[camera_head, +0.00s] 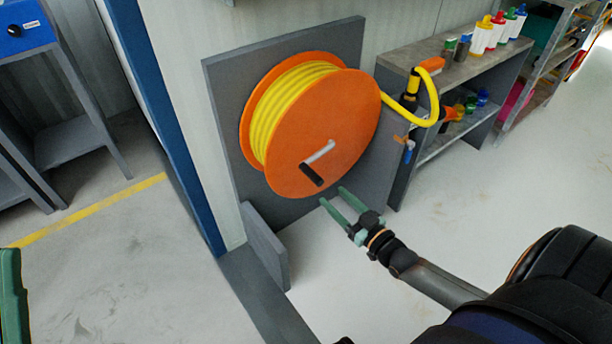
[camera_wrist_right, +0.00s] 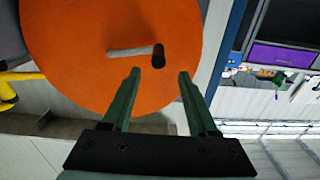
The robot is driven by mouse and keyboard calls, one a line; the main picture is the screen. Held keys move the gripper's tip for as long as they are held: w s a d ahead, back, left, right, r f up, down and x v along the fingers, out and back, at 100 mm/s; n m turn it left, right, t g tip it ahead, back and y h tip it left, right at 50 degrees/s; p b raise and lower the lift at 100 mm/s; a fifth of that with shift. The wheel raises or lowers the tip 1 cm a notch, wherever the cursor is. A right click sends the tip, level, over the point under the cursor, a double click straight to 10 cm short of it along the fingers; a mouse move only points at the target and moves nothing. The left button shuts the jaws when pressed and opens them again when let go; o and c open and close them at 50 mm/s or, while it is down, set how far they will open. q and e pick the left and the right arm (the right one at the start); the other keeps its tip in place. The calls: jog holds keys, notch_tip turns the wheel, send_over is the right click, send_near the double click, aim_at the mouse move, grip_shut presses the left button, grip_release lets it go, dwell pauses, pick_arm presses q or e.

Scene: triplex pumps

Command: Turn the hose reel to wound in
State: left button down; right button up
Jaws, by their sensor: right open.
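The hose reel (camera_head: 325,130) is an orange drum with yellow hose wound on it, mounted on a grey panel (camera_head: 230,100). Its crank has a silver arm and a black handle (camera_head: 311,175), which points down and left in the head view. The handle also shows in the right wrist view (camera_wrist_right: 158,56), just beyond the fingertips. My right gripper (camera_head: 332,196) is open and empty, just below and right of the handle; in the wrist view its green fingers (camera_wrist_right: 160,74) point at the orange disc (camera_wrist_right: 80,40). A green part at the left edge may be my left gripper, but its fingers are not visible.
A grey shelf (camera_head: 440,65) holds several bottles. A blue post (camera_head: 165,110) stands left of the panel. The floor (camera_head: 110,250) at left is clear.

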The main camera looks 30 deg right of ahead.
aim_at(313, 177)
jog(key=w+b, duration=0.1)
jog(key=w, duration=0.2)
jog(key=w+b, duration=0.1)
jog(key=w, duration=0.3)
jog(key=w+b, duration=0.1)
jog(key=w, duration=0.2)
jog(key=shift+w+a+f+b, duration=0.1)
jog(key=shift+w+a+b, duration=0.05)
jog(key=shift+a+b, duration=0.2)
jog(key=shift+w, duration=0.6)
grip_shut()
dwell(0.4)
